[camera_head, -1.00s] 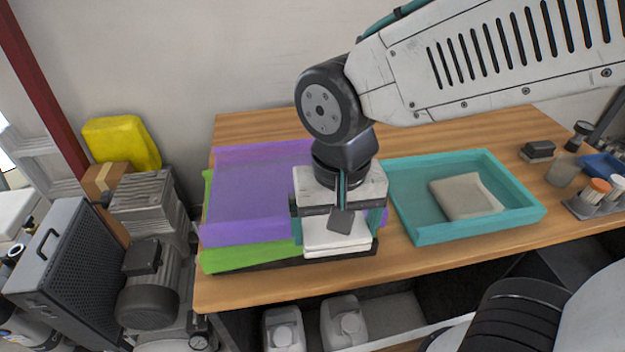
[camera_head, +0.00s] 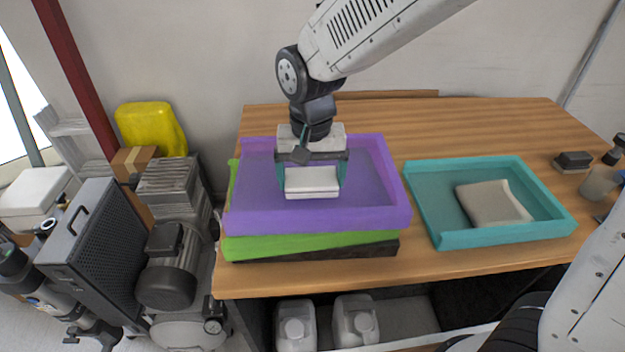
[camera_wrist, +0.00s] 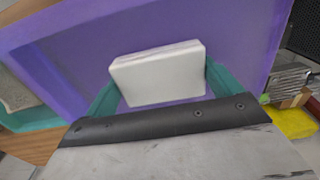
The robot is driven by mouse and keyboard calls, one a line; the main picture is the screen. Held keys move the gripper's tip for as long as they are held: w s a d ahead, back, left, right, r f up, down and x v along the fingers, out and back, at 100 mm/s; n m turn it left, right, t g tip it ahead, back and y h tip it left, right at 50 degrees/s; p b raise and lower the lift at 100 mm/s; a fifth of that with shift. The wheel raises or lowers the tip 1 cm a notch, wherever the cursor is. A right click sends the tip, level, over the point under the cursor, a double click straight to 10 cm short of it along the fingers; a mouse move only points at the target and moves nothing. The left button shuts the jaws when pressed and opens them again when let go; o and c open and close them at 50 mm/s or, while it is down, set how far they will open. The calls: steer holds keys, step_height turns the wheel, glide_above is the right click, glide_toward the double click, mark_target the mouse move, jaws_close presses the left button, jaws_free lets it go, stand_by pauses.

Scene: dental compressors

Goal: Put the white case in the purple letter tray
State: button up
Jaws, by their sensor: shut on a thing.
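The white case (camera_head: 312,181) is held between the teal fingers of my gripper (camera_head: 312,178). It also shows in the wrist view (camera_wrist: 158,76), where my gripper (camera_wrist: 158,85) is shut on its two ends. The purple letter tray (camera_head: 400,215) is the top one of a stack on the left of the table, and it also shows in the wrist view (camera_wrist: 85,60). In the head view the case is over the inside of the purple tray. Whether it touches the tray floor I cannot tell.
A green tray (camera_head: 300,244) and a dark tray (camera_head: 375,251) lie under the purple one. A teal tray (camera_head: 460,237) with a beige folded cloth (camera_head: 492,203) stands to the right. Bare table (camera_head: 480,130) shows behind it. A dark block (camera_head: 573,161) is at the right.

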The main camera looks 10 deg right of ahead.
mark_target(312, 177)
steer(key=shift+f, duration=0.75)
steer(key=shift+f, duration=0.1)
steer(key=o, duration=0.7)
step_height(312, 177, up, 12)
steer(key=shift+n+t, duration=0.4)
steer(key=shift+t, duration=0.2)
steer(key=s+d, duration=0.6)
steer(key=d, duration=0.1)
steer(key=s+d, duration=0.6)
steer(key=d, duration=0.1)
steer(key=s+d, duration=0.6)
steer(key=d, duration=0.1)
steer(key=shift+s+d+r, duration=0.1)
steer(key=shift+s+r, duration=0.15)
steer(key=shift+r, duration=0.15)
